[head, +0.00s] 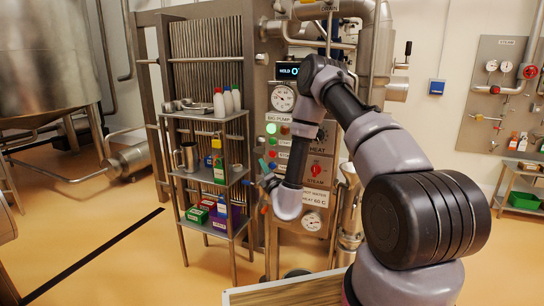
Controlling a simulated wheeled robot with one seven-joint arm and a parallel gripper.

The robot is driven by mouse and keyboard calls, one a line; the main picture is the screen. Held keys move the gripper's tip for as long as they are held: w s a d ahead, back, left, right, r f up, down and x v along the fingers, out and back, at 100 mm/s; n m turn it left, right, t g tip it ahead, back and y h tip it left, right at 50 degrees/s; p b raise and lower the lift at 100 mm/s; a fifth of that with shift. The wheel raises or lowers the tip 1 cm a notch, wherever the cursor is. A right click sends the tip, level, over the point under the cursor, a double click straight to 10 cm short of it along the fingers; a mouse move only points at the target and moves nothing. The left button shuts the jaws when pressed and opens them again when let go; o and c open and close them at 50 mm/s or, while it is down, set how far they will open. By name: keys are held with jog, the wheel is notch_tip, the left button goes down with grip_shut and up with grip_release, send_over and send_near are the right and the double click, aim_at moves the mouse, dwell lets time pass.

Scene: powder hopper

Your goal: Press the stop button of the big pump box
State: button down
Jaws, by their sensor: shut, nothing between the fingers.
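The control panel (317,150) stands at the middle, with the big pump box marked by a "BIG PUMP" label (279,118). Under that label a green light or button (271,128) glows brightly, and a small dark red button (284,130) sits to its right. My arm reaches in from the lower right, bends over in front of the panel and comes down to my gripper (265,165). My gripper is shut and empty, below and slightly left of the big pump buttons. It looks apart from them, but its distance from the panel is hard to tell. My arm hides part of the panel.
A shelf rack (212,187) with bottles, a jug and boxes stands close left of my gripper. Round gauges (283,98) and a steam control (317,169) are on the panel. A big steel tank (55,60) is at the left. The floor in front of the rack is clear.

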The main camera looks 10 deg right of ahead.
jog(key=shift+w+d, duration=0.65)
jog(key=shift+w, duration=0.25)
jog(key=shift+w+d, duration=0.65)
jog(key=shift+w, duration=0.25)
jog(key=shift+w+d, duration=0.65)
jog(key=shift+w, duration=0.25)
jog(key=shift+w+d, duration=0.25)
jog(key=shift+w, duration=0.1)
jog(key=shift+w+d, duration=0.25)
jog(key=shift+w, duration=0.1)
dwell(0.8)
jog(key=shift+s+a, duration=0.5)
jog(key=shift+s, duration=0.2)
jog(key=shift+s+a, duration=0.75)
jog(key=shift+s, duration=0.25)
jog(key=shift+s+a, duration=0.7)
jog(key=shift+s, duration=0.3)
